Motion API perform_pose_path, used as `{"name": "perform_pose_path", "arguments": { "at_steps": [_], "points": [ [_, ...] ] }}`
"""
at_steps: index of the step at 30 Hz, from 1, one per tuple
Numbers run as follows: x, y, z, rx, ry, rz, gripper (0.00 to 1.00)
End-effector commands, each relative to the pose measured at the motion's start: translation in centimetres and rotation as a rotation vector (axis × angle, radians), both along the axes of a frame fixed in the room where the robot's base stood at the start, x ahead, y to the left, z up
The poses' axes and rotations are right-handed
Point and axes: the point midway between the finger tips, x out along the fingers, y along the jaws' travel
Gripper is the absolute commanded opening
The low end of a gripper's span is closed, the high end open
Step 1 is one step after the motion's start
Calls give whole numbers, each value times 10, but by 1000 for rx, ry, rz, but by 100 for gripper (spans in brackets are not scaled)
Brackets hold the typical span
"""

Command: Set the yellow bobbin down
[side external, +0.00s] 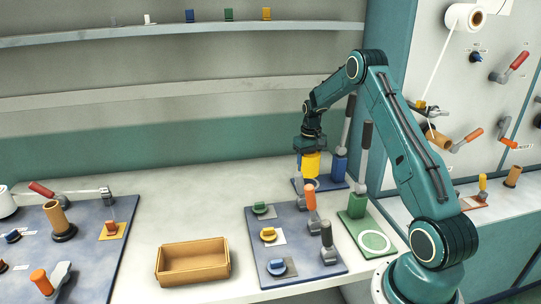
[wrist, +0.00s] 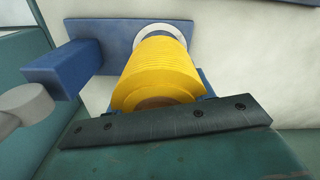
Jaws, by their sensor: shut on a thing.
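The yellow bobbin (side external: 310,164) is a ribbed yellow cylinder, seen upright under my gripper (side external: 311,150) in the side external view. It also shows large in the wrist view (wrist: 155,68), with my gripper (wrist: 165,118) shut on it. A white ring (wrist: 162,32) on a blue plate (wrist: 108,30) shows just beyond the bobbin's far end. In the side external view the bobbin is above the blue plate (side external: 335,184) and its ring. I cannot tell whether the bobbin touches the ring.
A blue post (side external: 339,165) with a grey lever stands close on the plate, also in the wrist view (wrist: 62,68). A green lever station (side external: 357,205) stands in front. A wooden tray (side external: 193,263) and a blue board (side external: 290,262) with coloured knobs lie nearer. The white table between is clear.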

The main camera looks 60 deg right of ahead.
Motion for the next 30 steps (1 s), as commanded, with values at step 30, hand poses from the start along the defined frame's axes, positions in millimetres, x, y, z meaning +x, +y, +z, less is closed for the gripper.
{"name": "perform_pose_path", "arguments": {
  "at_steps": [30],
  "points": [
    [0,0,-45,0,0,0,62]
  ]
}}
